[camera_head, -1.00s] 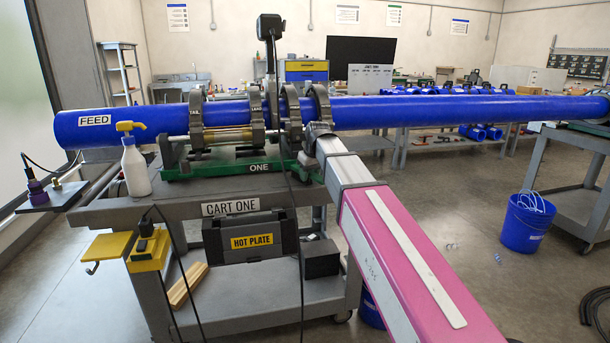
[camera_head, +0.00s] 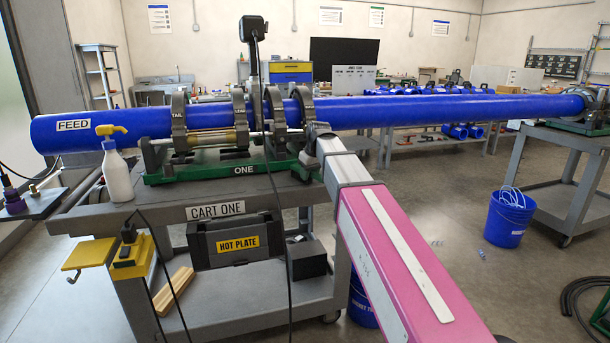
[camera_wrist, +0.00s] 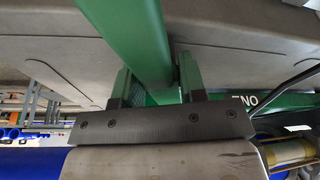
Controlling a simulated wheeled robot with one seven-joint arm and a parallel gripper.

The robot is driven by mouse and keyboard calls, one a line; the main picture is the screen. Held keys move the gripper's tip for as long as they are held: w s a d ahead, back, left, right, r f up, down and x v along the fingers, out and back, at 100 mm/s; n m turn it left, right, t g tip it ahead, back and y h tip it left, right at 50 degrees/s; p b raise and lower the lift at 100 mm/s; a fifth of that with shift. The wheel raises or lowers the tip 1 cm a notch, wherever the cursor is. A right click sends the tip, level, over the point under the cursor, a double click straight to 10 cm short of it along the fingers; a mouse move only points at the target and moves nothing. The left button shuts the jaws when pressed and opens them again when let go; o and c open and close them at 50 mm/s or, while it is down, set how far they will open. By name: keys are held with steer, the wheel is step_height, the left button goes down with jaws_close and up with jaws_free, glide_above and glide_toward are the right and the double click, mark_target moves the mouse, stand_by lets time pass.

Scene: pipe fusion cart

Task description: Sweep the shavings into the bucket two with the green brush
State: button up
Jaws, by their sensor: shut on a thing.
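My gripper (camera_wrist: 156,88) is shut on a long green bar that looks like the handle of the green brush (camera_wrist: 128,35). The bar runs up out of the wrist view, and its bristles are not visible. In the head view my gripper is at the right end of the green machine base on cart one, mostly hidden by my arm. A blue bucket (camera_head: 361,306) stands behind my arm by the cart; its partly covered label seems to read "BUCKET T". Small pale curls (camera_head: 437,243) that look like shavings lie on the floor at right, with others close by (camera_head: 482,254).
A long blue pipe (camera_head: 430,108) runs through the clamps above cart one (camera_head: 150,206). A second blue bucket (camera_head: 508,218) stands at right beside a grey cart (camera_head: 535,165). A spray bottle (camera_head: 117,172) is at left. Black hose (camera_head: 585,300) lies at lower right. Open floor lies between.

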steer(key=shift+w+d, duration=0.35)
steer(key=shift+d, duration=0.5)
steer(key=shift+w+d, duration=0.3)
steer(key=shift+d, duration=0.6)
steer(key=shift+w+d, duration=0.35)
steer(key=shift+d, duration=0.5)
steer(key=shift+s+a+r, duration=0.1)
steer(key=shift+a+r, duration=0.15)
steer(key=shift+r, duration=0.65)
steer(key=shift+s+a+r, duration=0.1)
steer(key=shift+a+r, duration=0.2)
steer(key=shift+r, duration=0.65)
steer(key=shift+s+a+r, duration=0.1)
steer(key=shift+a+r, duration=0.15)
steer(key=shift+r, duration=0.65)
